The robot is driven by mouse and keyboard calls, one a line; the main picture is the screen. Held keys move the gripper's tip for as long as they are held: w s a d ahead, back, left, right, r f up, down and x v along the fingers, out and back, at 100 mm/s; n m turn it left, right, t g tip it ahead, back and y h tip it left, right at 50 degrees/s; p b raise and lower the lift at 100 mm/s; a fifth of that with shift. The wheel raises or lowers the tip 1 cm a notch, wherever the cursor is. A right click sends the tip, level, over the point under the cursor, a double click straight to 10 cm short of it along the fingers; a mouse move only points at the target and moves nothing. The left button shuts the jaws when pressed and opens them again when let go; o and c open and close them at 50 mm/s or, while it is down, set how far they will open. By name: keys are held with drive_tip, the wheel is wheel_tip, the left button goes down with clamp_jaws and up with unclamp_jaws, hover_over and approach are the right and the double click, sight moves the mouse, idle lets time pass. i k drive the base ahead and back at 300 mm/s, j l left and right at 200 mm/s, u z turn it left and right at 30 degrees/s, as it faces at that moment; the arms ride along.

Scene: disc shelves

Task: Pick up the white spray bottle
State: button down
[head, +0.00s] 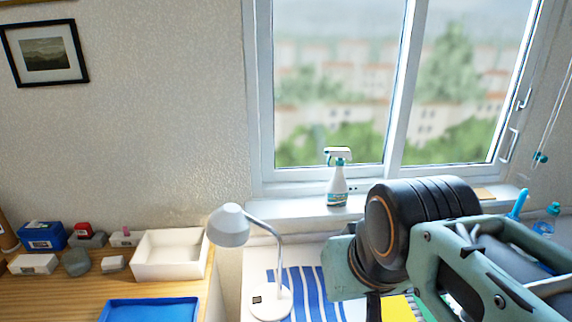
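The white spray bottle (338,188) stands upright on the window sill, in front of the lower part of the window. It has a white and teal spray head and a label on its body. My arm reaches in from the lower right, its black joint and teal links in front of part of the sill and desk. The arm is to the right of the bottle in the picture and does not cover it. I cannot make out my gripper's fingers; nothing is seen touching the bottle.
A white lamp (230,226) stands on the desk below and left of the bottle. A white open box (172,256), a blue tray (150,309) and small boxes sit on the wooden surface at left. Teal-topped items (518,203) stand at right. The sill left of the bottle is clear.

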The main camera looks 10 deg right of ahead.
sight(337, 192)
drive_tip(key=i+l+z, duration=0.1)
drive_tip(key=l, duration=0.3)
drive_tip(key=i+l+z, duration=0.1)
drive_tip(key=l, duration=0.3)
drive_tip(key=i+l+z, duration=0.15)
drive_tip(key=l, duration=0.25)
